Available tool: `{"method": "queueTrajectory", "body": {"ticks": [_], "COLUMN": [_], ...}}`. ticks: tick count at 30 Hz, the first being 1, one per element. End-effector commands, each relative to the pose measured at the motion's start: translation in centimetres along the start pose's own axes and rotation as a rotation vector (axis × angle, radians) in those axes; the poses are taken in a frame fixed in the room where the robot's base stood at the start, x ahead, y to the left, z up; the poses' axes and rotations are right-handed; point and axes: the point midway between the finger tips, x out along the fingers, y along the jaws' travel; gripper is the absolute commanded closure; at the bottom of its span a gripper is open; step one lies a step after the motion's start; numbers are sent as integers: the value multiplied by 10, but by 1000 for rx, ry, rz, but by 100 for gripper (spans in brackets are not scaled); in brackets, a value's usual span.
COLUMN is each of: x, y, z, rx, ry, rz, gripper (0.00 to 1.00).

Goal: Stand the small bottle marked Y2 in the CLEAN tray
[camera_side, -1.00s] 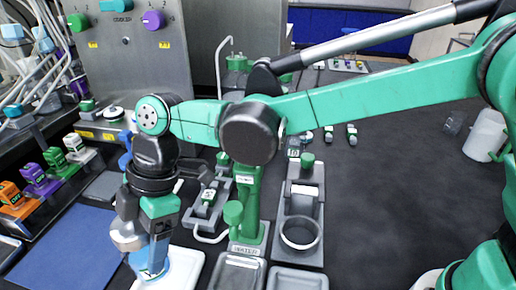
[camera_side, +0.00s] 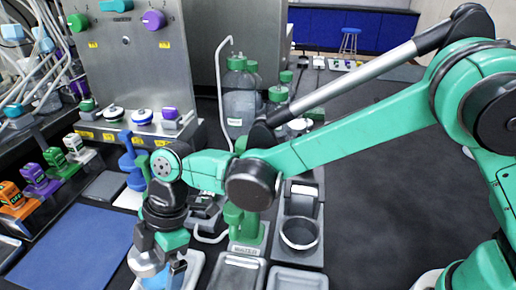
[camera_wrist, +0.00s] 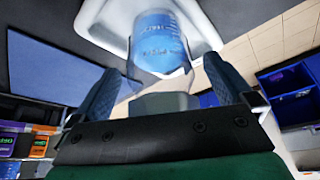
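A small bottle with a blue label (camera_wrist: 157,42) stands on a white tray (camera_wrist: 203,22) in the wrist view. Its marking is too blurred to read. My gripper (camera_wrist: 160,70) has its two dark blue fingers spread wide, one on each side of the bottle's line, and I see no clear contact. In the side view my gripper (camera_side: 158,262) points down at the lower left, close over the bottle (camera_side: 150,280), which is partly hidden by it. The white tray (camera_side: 193,268) shows to the right of the bottle. I cannot read any CLEAN mark.
A blue mat (camera_side: 65,250) lies left of the tray. A green stand (camera_side: 247,225) and a grey holder with a round ring (camera_side: 300,235) stand to the right. Large lidded bottles (camera_side: 238,95) stand behind. The dark bench on the right is clear.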

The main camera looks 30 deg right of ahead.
Motion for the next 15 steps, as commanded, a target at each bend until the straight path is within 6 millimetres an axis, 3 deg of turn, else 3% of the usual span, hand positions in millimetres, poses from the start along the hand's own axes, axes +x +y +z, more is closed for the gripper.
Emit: {"method": "queueTrajectory", "body": {"ticks": [8,15], "x": [-4,-44], "y": [0,0], "z": [-2,-1], "rx": [0,2], "ry": [0,1], "rz": [0,1], "gripper": [0,0]}}
